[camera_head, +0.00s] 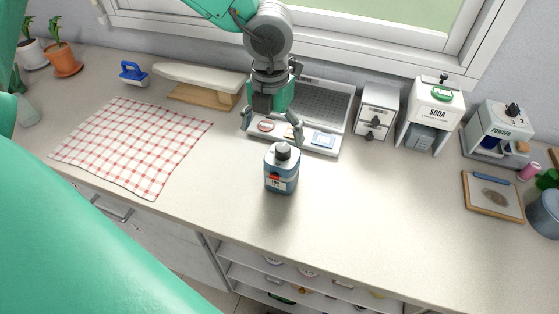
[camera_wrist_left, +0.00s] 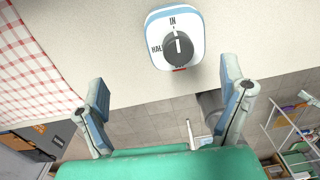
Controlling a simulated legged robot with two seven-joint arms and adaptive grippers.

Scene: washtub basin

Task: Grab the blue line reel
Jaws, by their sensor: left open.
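The blue line reel (camera_head: 281,180) stands upright on the counter in the middle of the head view. It has a blue body, a pale label with a red patch, and a dark grey knob on top. In the left wrist view the reel (camera_wrist_left: 175,38) shows from above, with a white-rimmed top and the dark knob. My left gripper (camera_head: 273,128) is open and empty, behind the reel in the head view. In the wrist view its spread fingertips (camera_wrist_left: 165,72) lie below the reel in the picture, apart from it. My right gripper is not in view.
Behind my left gripper is a grey-white tray unit (camera_head: 325,105). A small drawer box (camera_head: 376,112), a soda dispenser (camera_head: 430,112) and a powder dispenser (camera_head: 495,130) stand to the right. A red checked cloth (camera_head: 130,145) lies left. The counter around the reel is clear; its front edge is near.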

